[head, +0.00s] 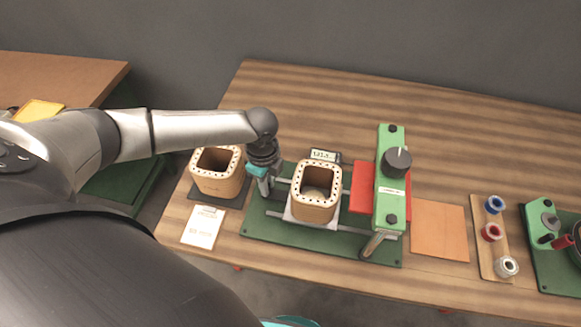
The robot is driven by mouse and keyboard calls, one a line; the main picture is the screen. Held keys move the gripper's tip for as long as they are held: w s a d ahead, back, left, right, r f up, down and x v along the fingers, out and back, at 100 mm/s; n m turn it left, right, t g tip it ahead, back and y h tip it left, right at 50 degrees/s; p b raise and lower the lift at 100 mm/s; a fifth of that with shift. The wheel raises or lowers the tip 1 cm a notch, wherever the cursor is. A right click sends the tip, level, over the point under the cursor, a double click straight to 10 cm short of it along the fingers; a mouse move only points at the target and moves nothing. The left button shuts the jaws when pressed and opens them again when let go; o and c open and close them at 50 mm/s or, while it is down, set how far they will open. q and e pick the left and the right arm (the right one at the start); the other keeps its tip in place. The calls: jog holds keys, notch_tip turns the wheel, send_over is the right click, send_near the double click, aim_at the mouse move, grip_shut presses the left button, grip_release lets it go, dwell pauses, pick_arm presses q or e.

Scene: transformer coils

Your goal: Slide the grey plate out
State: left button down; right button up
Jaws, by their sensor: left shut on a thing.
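A light grey plate (290,215) lies on the green fixture base (262,226), under the middle square coil former (315,199). Only its edges show around the former's foot; the rest is hidden. My left gripper (263,185) points down at the left end of the fixture, just left of the former. My right gripper is not in view.
A green bridge with a black knob (397,161) and a red sheet (362,187) stand right of the middle former. A label card (203,227) lies front left; wire spools (491,232) stand right.

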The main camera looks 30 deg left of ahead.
pick_arm(q)
jog(key=shift+s+a+p, duration=0.2)
jog(key=shift+s+a, duration=0.05)
jog(key=shift+a, duration=0.5)
jog(key=shift+s+a+p, duration=0.15)
jog(key=shift+s+a, duration=0.05)
jog(key=shift+a, duration=0.55)
jog(key=c, duration=0.8)
grip_release()
notch_tip(320, 180, up, 15)
jog(key=shift+r+p, duration=0.1)
jog(key=shift+p, duration=0.95)
